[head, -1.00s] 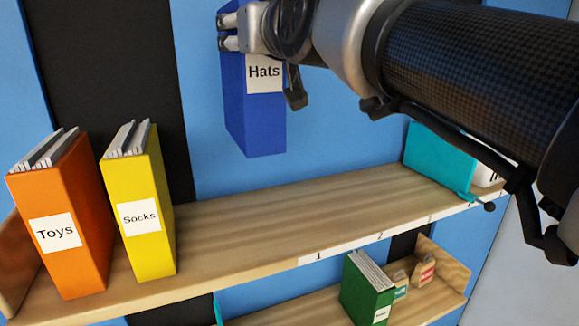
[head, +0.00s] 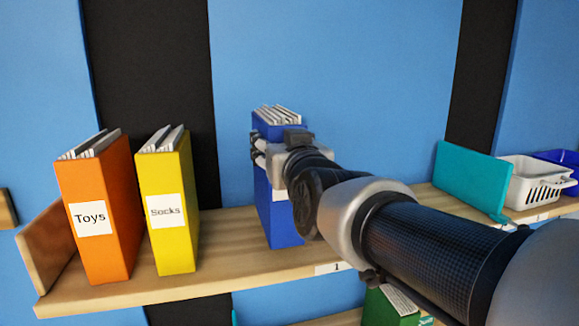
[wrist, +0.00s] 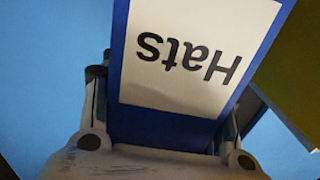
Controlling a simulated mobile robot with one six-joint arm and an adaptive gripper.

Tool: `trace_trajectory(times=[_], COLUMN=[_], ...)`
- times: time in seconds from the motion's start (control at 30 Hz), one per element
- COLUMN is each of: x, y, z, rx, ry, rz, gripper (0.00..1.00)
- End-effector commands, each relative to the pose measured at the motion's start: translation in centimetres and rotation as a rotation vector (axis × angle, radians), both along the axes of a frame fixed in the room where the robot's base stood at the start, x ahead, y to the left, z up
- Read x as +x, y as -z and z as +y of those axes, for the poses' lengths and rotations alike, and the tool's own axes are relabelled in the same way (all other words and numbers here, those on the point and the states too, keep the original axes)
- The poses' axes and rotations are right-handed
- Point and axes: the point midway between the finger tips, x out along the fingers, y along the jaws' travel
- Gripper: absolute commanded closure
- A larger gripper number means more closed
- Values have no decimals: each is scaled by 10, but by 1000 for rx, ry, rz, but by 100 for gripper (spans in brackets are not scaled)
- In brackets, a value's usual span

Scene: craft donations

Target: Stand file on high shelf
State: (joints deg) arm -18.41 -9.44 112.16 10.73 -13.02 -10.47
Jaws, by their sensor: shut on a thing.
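The blue file (head: 284,220) with papers in its top stands upright over the high shelf (head: 232,230), to the right of the yellow file. Its lower end is at the shelf's level; I cannot tell if it touches the board. My gripper (head: 264,150) is shut on its upper part. In the wrist view my gripper (wrist: 158,125) has a finger on either side of the blue file, whose white "Hats" label (wrist: 190,60) shows upside down. My arm hides part of the file and label in the head view.
An orange "Toys" file (head: 98,240) and a yellow "Socks" file (head: 170,240) stand at the shelf's left. A teal board (head: 470,178) and a white basket (head: 535,185) are at its right. A green file (head: 385,308) is below. Shelf space between yellow and blue files is bare.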

Motion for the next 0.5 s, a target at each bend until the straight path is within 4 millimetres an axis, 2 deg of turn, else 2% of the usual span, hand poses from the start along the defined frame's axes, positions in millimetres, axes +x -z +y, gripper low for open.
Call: trace_trajectory(times=[0.03, 0.17, 0.5], x=[-1, -4, -4], y=[11, 28, 29], z=[1, 2, 2], rx=[0, 1, 1], ry=[-1, -1, 0], rz=[-1, -2, -3], gripper=[100, 100, 100])
